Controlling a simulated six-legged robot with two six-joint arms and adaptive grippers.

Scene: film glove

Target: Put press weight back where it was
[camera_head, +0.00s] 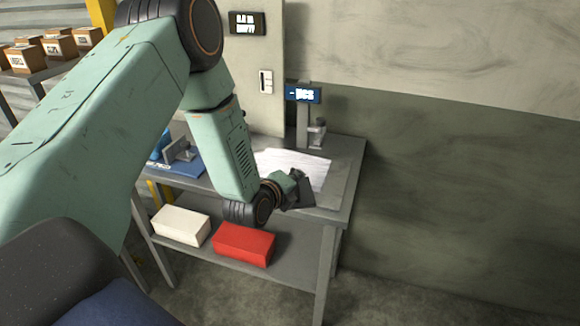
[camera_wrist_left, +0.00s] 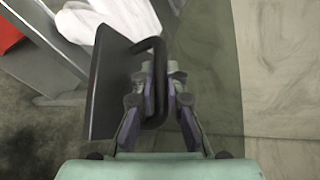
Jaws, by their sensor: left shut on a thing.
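The press weight is a dark flat plate (camera_wrist_left: 106,88) with a bent black handle. My left gripper (camera_wrist_left: 160,84) is shut on the handle in the left wrist view. In the head view the left gripper (camera_head: 293,180) is over the front right part of the table, and the dark plate (camera_head: 307,194) hangs beside it near the white film sheets (camera_head: 312,168). The sheets lie on the tabletop and also show behind the plate in the left wrist view (camera_wrist_left: 132,18). I cannot tell whether the plate touches the table. My right gripper is not in view.
A post with a small blue display (camera_head: 304,93) stands at the table's back right. A blue-based device (camera_head: 182,158) sits at the left. A white box (camera_head: 181,226) and a red box (camera_head: 243,243) lie on the lower shelf. Cartons (camera_head: 60,46) stand far left.

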